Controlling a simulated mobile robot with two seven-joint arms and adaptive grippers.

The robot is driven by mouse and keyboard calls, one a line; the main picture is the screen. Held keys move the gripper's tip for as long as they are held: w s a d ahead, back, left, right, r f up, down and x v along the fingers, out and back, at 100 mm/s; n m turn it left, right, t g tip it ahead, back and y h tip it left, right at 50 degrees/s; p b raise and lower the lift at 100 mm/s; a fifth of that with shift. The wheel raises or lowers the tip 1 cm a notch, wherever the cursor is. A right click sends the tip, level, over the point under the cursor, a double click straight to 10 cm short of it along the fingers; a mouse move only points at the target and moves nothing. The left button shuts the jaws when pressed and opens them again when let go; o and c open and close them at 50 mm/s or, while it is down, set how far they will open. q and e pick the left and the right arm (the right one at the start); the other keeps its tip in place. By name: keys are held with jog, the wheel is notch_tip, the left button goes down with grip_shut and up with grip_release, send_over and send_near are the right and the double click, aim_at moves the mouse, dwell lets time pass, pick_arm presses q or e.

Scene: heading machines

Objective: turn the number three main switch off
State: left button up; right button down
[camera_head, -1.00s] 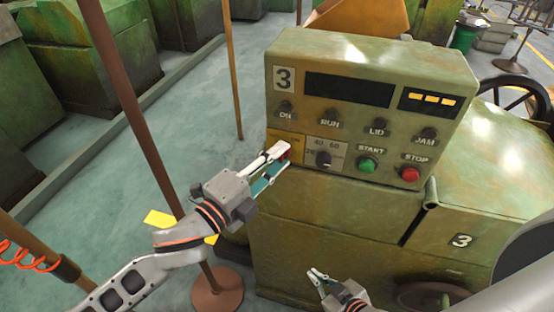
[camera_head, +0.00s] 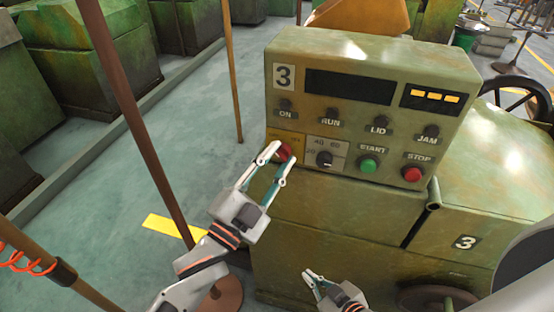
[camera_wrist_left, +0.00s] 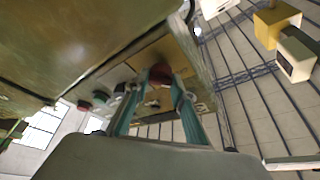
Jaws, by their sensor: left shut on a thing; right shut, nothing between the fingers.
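The number three panel (camera_head: 375,45) is a worn green control box marked 3. Its main switch is a red knob (camera_head: 285,151) on a yellow plate (camera_head: 273,136) at the panel's lower left. My left gripper (camera_head: 277,160) is shut on this knob, one finger on each side. The left wrist view shows the red knob (camera_wrist_left: 160,74) between the fingertips. The fingers hide part of the knob and plate, so I cannot read its setting. My right gripper (camera_head: 314,280) is shut and empty, low in front of the machine's body.
Right of the switch are a black dial (camera_head: 324,158), a green START button (camera_head: 369,164) and a red STOP button (camera_head: 412,174). Brown posts (camera_head: 130,110) stand at the left. Three yellow display segments (camera_head: 436,97) are lit.

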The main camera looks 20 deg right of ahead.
pick_arm(q)
jog(key=shift+n, duration=0.3)
jog(key=o, duration=1.1)
jog(key=v, duration=1.2)
jog(key=shift+s+f, duration=0.1)
